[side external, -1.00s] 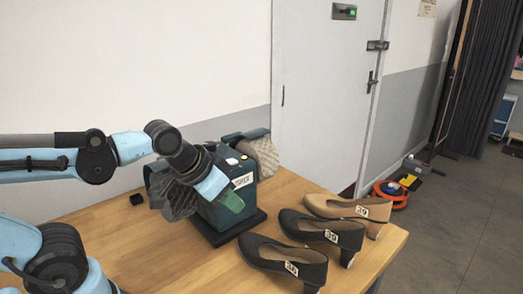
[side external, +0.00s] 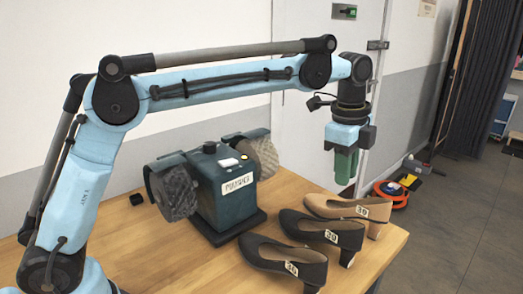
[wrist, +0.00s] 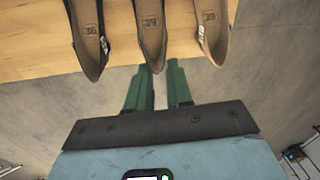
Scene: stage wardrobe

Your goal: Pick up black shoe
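Two black shoes are side by side on the wooden table in the side view: a nearer black shoe (side external: 275,253) and a middle black shoe (side external: 305,230). Each has a white number tag. In the wrist view, the left black shoe (wrist: 88,55) is marked 38 inside and the middle shoe (wrist: 150,58) is marked 39. My gripper (side external: 344,181) points down in the air, above and beyond the shoes toward the table's right end.
A beige shoe (side external: 330,206) with a number tag lies beyond the black ones, also in the wrist view (wrist: 214,45). A green polishing machine (side external: 222,203) with two brush wheels stands left of the shoes. An orange reel (side external: 390,192) is on the floor.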

